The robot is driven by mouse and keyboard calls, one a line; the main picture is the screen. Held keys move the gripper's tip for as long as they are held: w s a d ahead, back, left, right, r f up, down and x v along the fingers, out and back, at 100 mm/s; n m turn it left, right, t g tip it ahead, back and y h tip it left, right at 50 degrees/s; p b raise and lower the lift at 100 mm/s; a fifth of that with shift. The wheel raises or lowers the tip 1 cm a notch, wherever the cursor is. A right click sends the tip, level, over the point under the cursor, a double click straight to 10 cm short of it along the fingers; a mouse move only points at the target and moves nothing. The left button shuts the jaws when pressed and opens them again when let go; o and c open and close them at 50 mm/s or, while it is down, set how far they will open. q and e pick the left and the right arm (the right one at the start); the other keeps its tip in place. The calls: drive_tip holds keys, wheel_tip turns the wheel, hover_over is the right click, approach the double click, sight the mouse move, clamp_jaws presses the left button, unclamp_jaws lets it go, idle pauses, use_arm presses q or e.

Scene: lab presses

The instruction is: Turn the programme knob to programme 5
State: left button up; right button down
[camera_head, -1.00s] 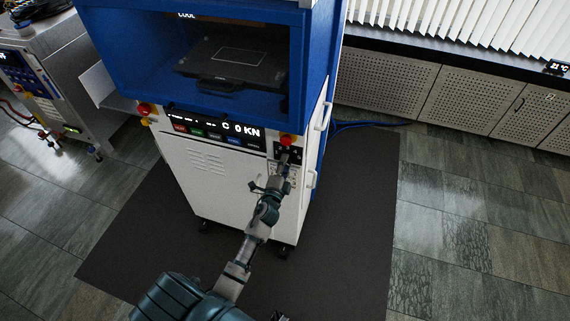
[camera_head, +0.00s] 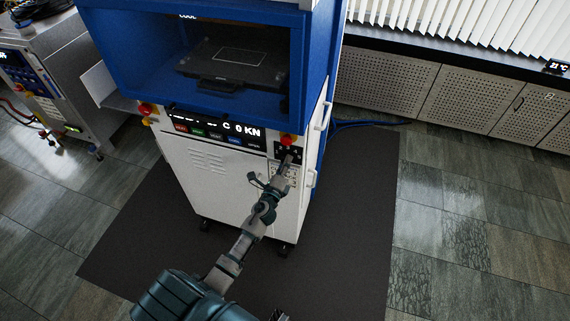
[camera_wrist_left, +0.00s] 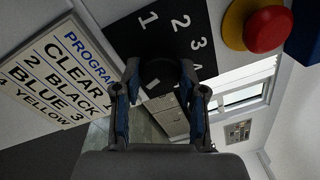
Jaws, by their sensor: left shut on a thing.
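The programme knob (camera_wrist_left: 160,76) is a dark round knob on a black dial plate (camera_wrist_left: 130,38) with white numbers. The numbers 1, 2, 3 and 4 show in the left wrist view; I cannot make out a 5 or the knob's pointer. My left gripper (camera_head: 287,160) reaches the dial plate on the front of the press, and in the left wrist view its fingers (camera_wrist_left: 160,88) are shut on the knob from both sides. The fingers hide part of the knob. My right gripper is not clearly in view.
A red button on a yellow base (camera_wrist_left: 264,28) sits close beside the dial. A programme card (camera_wrist_left: 55,72) lists colours by number. The display (camera_head: 240,131) reads 0 KN. The press (camera_head: 225,190) stands on a dark mat (camera_head: 345,230), with open floor to the right.

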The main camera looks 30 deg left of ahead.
use_arm(q)
drive_tip(key=shift+f, duration=0.1)
idle(0.3)
drive_tip(key=o, duration=0.9)
drive_tip(key=shift+o, duration=1.2)
drive_tip(key=shift+w, duration=0.15)
drive_tip(key=v, duration=1.2)
drive_tip(key=shift+f, duration=0.15)
